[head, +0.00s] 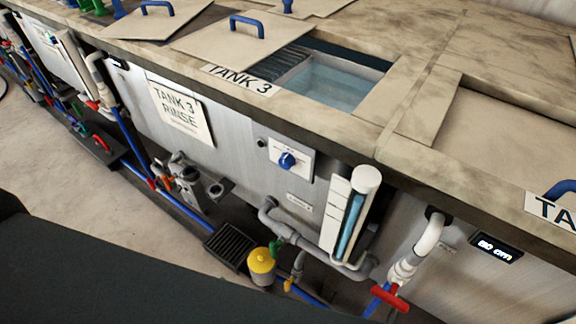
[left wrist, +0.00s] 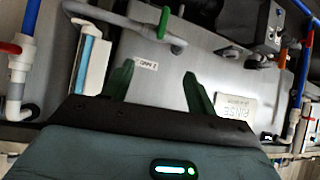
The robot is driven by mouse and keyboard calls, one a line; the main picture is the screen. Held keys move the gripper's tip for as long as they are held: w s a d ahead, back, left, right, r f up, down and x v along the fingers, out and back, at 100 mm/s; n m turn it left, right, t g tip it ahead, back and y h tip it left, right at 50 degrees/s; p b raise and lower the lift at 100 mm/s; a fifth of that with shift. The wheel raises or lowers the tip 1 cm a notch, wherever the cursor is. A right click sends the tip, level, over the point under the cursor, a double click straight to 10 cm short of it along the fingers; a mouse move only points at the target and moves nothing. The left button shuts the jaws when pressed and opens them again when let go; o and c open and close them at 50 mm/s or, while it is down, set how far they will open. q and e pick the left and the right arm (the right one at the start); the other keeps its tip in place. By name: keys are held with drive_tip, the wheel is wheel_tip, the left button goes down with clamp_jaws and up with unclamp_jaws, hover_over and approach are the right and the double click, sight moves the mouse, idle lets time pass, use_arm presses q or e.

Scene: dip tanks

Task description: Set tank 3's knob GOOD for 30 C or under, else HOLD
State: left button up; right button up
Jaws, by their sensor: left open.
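Tank 3 (head: 185,115) has a metal front with a "TANK 3 RINSE" sign, which also shows upside down in the left wrist view (left wrist: 235,107). Its blue knob (head: 287,160) sits on a white plate (head: 303,152); the plate's marks and the knob's setting are too small to read. No readable temperature shows for this tank. My left gripper (left wrist: 160,70) is open and empty in the left wrist view, its green fingers apart before the tank front, with a small label (left wrist: 147,65) between them. The knob cannot be made out there. My right gripper is not in view.
A red-handled valve (head: 390,297) and a dark display (head: 497,247) are farther right. The lid (head: 235,45) is partly off the water.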

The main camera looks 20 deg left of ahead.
use_arm(q)
drive_tip(key=w+r+t+h+b, duration=0.1)
drive_tip(key=w+b, duration=0.2)
drive_tip(key=w, duration=0.3)
drive_tip(key=w+r+t+b, duration=0.1)
drive_tip(key=w+r+b, duration=0.1)
drive_tip(key=w, duration=0.4)
drive_tip(key=n+t+h+b, duration=0.1)
drive_tip(key=t+h+b, duration=0.1)
drive_tip(key=t+b, duration=0.3)
approach(284, 165)
drive_tip(key=w, duration=0.2)
drive_tip(key=shift+d+x, duration=0.2)
drive_tip(key=shift+x, duration=3.35)
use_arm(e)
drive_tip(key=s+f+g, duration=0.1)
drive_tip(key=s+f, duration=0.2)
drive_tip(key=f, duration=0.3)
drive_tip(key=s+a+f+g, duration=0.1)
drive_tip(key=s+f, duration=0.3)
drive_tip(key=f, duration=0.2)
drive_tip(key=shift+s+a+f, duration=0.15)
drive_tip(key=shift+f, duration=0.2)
use_arm(q)
drive_tip(key=c, duration=1)
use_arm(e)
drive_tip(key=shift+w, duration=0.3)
